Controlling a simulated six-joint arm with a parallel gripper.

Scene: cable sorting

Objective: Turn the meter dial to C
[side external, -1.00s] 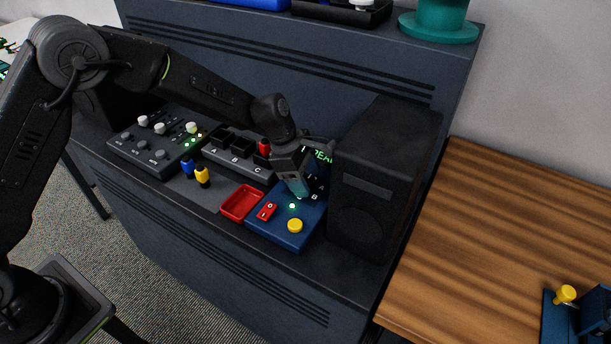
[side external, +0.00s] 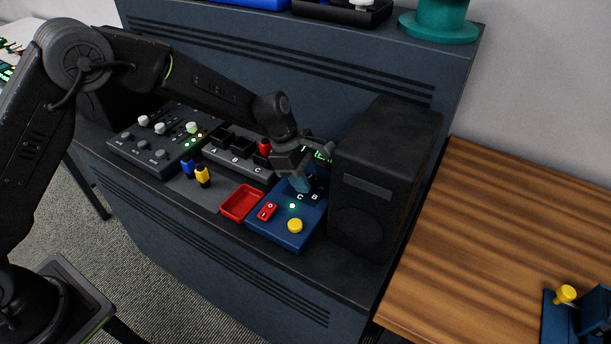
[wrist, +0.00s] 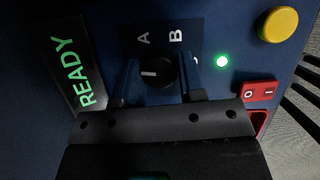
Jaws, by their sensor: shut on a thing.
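My gripper (side external: 302,184) reaches down onto the blue meter box (side external: 275,233), and hides the dial in the side view. In the wrist view my gripper (wrist: 161,79) is shut on the black dial (wrist: 165,66), one finger on each side. The dial's white mark points left in that picture, towards the left finger. Label A (wrist: 144,39) and label B (wrist: 176,36) show above the dial. Label C (side external: 299,196) shows in the side view beside the finger; the right finger covers much of that area in the wrist view.
The box carries a green READY display (wrist: 77,72), a lit green lamp (wrist: 222,61), a red rocker switch (wrist: 259,91) and a yellow button (wrist: 279,24). A black speaker (side external: 385,175) stands close on the right. A red tray (side external: 227,209) lies to the left.

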